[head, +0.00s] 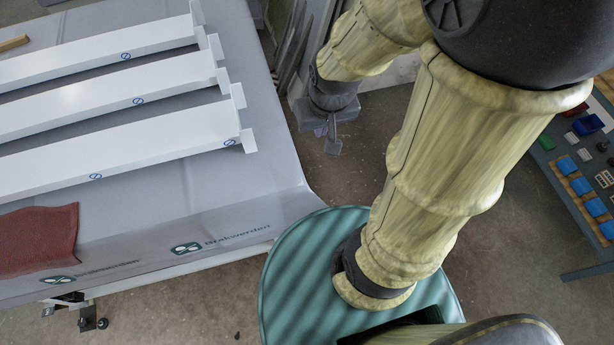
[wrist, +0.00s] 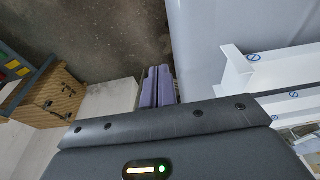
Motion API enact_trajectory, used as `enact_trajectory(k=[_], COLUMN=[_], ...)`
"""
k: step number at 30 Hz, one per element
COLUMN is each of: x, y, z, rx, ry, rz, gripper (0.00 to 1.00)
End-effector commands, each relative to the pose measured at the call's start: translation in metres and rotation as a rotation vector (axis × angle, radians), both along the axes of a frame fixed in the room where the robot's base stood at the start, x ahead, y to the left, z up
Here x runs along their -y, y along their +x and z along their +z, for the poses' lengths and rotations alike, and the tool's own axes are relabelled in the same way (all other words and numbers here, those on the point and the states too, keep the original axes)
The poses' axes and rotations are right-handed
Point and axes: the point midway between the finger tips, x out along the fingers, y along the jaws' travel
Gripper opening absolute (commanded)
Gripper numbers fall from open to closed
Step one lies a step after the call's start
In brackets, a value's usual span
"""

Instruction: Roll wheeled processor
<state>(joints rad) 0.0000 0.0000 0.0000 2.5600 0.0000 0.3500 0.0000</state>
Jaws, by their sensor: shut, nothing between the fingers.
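The wheeled processor appears to be the large grey-topped unit (head: 165,205) at the left of the head view, with branded lettering along its near edge and casters (head: 88,322) under its near left part. In the wrist view its grey top (wrist: 205,60) fills the upper right. My gripper (head: 332,140) points down just to the right of the unit's right edge in the head view, apart from it as far as I can tell. In the wrist view the purple fingers (wrist: 156,88) are together and empty, over the floor beside the grey edge. No handle is clearly visible.
White beams (head: 120,150) lie across the unit, with a reddish cloth (head: 38,240) at its near left. A bench with coloured bins (head: 580,180) stands at the right. Grey sheets (head: 292,40) stand upright behind my gripper. Bare concrete floor (head: 500,270) lies between.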

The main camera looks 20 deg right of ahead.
Motion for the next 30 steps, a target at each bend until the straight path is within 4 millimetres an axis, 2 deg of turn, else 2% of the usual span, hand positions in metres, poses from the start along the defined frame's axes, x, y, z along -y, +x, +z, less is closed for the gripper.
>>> enact_trajectory(k=[8, 13, 20, 30], x=[0.002, 0.012, 0.038, 0.076], y=[0.002, 0.011, 0.031, 0.051], z=[-0.003, -0.021, -0.073, -0.165], rx=[-0.01, -0.083, -0.27, -0.54], ry=[0.005, 0.043, 0.166, 0.421], rz=[-0.016, -0.131, -0.44, -0.922], gripper=[0.0, 0.0, 0.0, 0.0])
